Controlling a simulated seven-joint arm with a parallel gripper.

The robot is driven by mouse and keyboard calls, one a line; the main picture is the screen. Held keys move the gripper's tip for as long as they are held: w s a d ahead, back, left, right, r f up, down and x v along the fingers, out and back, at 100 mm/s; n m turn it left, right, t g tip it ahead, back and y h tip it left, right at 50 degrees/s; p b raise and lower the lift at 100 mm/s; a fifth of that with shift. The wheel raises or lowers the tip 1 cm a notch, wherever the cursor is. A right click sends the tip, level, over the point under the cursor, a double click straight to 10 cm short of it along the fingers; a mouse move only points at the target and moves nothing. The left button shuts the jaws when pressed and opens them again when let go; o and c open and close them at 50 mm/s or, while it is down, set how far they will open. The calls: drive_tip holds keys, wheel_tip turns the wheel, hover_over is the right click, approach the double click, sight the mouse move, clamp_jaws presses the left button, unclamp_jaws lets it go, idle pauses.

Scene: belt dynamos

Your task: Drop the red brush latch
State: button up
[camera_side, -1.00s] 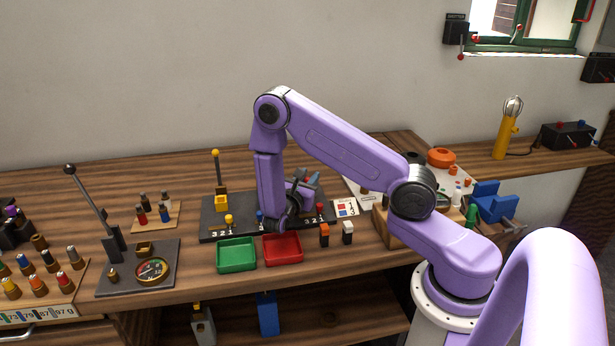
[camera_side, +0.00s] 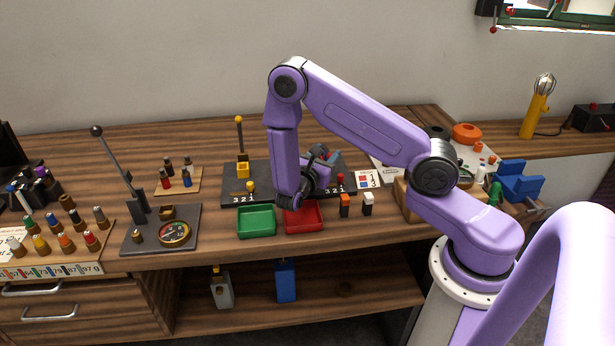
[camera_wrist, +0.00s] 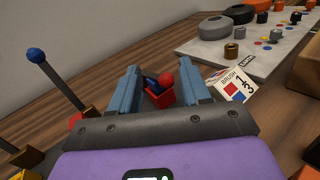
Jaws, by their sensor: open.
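In the wrist view, my gripper (camera_wrist: 157,85) is open, with one grey-blue finger on each side of a small red block (camera_wrist: 160,98). A red ball (camera_wrist: 165,76) and a dark blue part show at the block; I take this red piece for the brush latch. I cannot tell whether the fingers touch it. In the side view, my gripper (camera_side: 334,157) is above the right part of the black board (camera_side: 230,178), its body mostly hidden by my wrist. Small red knobs (camera_side: 340,177) show just below and right of it.
A green tray (camera_side: 257,221) and a red tray (camera_side: 304,218) lie in front of the board. A brush card (camera_wrist: 231,85) stands to the right. A blue-ball lever (camera_wrist: 38,62) rises at the left. A lever stand (camera_side: 150,229) is further left on the bench.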

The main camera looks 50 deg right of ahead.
drive_tip(key=a, duration=0.4)
drive_tip(key=s+a, duration=0.1)
drive_tip(key=a, duration=0.4)
drive_tip(key=s+a, duration=0.1)
drive_tip(key=a, duration=0.3)
drive_tip(key=shift+s+a, duration=0.25)
drive_tip(key=shift+a, duration=0.05)
drive_tip(key=a, duration=0.1)
drive_tip(key=f, duration=0.1)
drive_tip(key=a+f, duration=0.1)
drive_tip(key=shift+s+a, duration=0.25)
drive_tip(key=shift+a, duration=0.1)
drive_tip(key=w+d, duration=0.1)
drive_tip(key=d, duration=0.4)
drive_tip(key=w+d, duration=0.1)
drive_tip(key=d, duration=0.5)
drive_tip(key=w+d, duration=0.1)
drive_tip(key=d, duration=0.5)
drive_tip(key=shift+r, duration=0.1)
clamp_jaws()
